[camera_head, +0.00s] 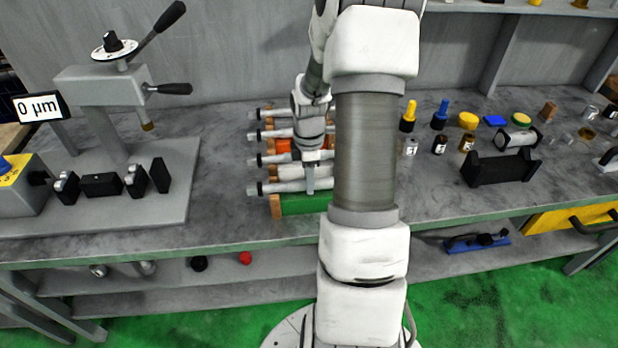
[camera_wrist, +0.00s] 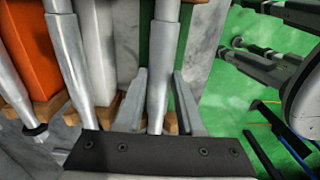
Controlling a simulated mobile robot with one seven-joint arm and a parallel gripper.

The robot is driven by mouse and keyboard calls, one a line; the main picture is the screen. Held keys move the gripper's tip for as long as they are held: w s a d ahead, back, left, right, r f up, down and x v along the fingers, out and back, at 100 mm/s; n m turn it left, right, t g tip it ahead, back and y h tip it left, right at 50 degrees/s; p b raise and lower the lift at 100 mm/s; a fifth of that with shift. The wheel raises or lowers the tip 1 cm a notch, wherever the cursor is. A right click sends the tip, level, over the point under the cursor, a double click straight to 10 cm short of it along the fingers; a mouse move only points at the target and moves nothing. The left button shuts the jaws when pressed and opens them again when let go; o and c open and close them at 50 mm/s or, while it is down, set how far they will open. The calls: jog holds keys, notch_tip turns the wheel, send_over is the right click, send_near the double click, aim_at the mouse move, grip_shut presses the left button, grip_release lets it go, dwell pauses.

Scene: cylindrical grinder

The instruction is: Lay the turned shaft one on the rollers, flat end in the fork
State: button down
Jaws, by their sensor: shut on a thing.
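A grey stepped shaft with a black left end (camera_head: 278,187) lies nearest the bench's front edge in a multi-coloured rack (camera_head: 300,204). My gripper (camera_head: 311,188) points down and is shut on this shaft. In the wrist view, the fingers of my gripper (camera_wrist: 159,78) stand on either side of the shaft (camera_wrist: 165,32), which is over the rack's green and white strips. I cannot tell whether it still touches the wooden supports. On the grey measuring stand at left, small black blocks (camera_head: 66,187) (camera_head: 137,179) look like the roller supports; rollers and fork are too small to make out.
Several similar shafts (camera_head: 272,134) lie behind in the rack. The measuring stand's column (camera_head: 102,110) and lever handles (camera_head: 172,89) rise above the blocks. Bottles (camera_head: 439,143) and a black cradle (camera_head: 500,168) stand at right. Bench between rack and stand is clear.

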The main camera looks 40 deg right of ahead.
jog(key=shift+r, duration=0.1)
jog(key=c, duration=0.5)
grip_release()
jog(key=shift+c, duration=0.2)
jog(key=shift+o, duration=0.5)
jog(key=shift+s, duration=0.1)
notch_tip(320, 180, up, 17)
jog(key=p, duration=0.2)
jog(key=shift+r, duration=0.2)
